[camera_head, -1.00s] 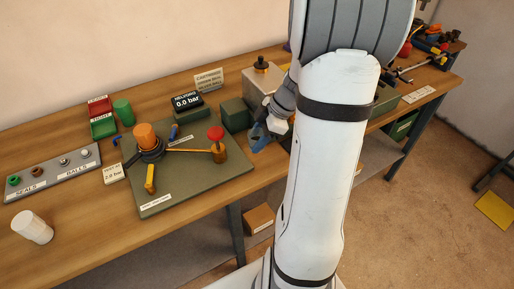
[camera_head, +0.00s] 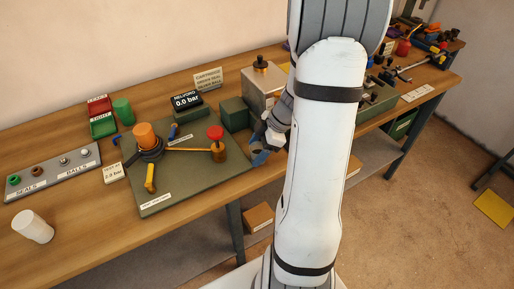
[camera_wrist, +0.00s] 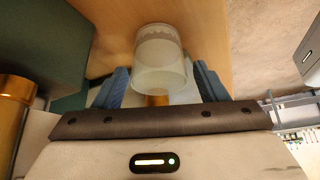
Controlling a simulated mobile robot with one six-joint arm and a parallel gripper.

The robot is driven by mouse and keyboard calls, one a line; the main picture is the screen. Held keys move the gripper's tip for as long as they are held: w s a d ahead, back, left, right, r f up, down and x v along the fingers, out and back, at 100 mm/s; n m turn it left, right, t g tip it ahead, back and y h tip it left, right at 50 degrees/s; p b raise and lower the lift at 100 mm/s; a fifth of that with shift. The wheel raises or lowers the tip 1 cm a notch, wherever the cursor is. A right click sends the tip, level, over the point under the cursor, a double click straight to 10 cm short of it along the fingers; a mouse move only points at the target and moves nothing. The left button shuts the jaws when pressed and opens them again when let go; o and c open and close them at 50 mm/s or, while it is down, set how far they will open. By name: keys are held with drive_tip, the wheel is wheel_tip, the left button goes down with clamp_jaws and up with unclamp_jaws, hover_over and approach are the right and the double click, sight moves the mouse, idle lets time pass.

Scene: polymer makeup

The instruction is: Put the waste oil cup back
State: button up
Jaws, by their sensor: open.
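A translucent, whitish cup (camera_wrist: 160,55) stands in the wrist view in front of my gripper (camera_wrist: 161,80), between the lines of its two blue fingers. Gaps show on both sides of the cup, so the fingers appear open and not pressed on it. A small brass-coloured part (camera_wrist: 157,100) shows just below the cup. In the head view my gripper (camera_head: 262,157) is low at the bench's front edge, right of the green-grey plate (camera_head: 165,203). The cup is not clearly visible there; my arm hides part of that area.
A brass cylinder (camera_wrist: 12,120) and a dark green block (camera_wrist: 40,45) are close on the left in the wrist view. In the head view, a red-knobbed brass valve (camera_head: 217,147) is left of my gripper. A white cylinder (camera_head: 34,227) stands far left.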

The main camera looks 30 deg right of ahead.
drive_tip(key=v, duration=1.1)
drive_tip(key=s+a+r+m+h, duration=0.2)
drive_tip(key=s+a+m, duration=0.3)
drive_tip(key=a+m, duration=0.2)
drive_tip(key=s+a+r+m+h, duration=0.2)
drive_tip(key=s+a+m, duration=0.3)
drive_tip(key=a, duration=0.5)
drive_tip(key=shift+r+m+t+h+b, duration=0.3)
drive_tip(key=shift+m+h, duration=0.5)
drive_tip(key=shift+m, duration=0.1)
drive_tip(key=shift+s+a, duration=0.1)
drive_tip(key=shift+s, duration=0.05)
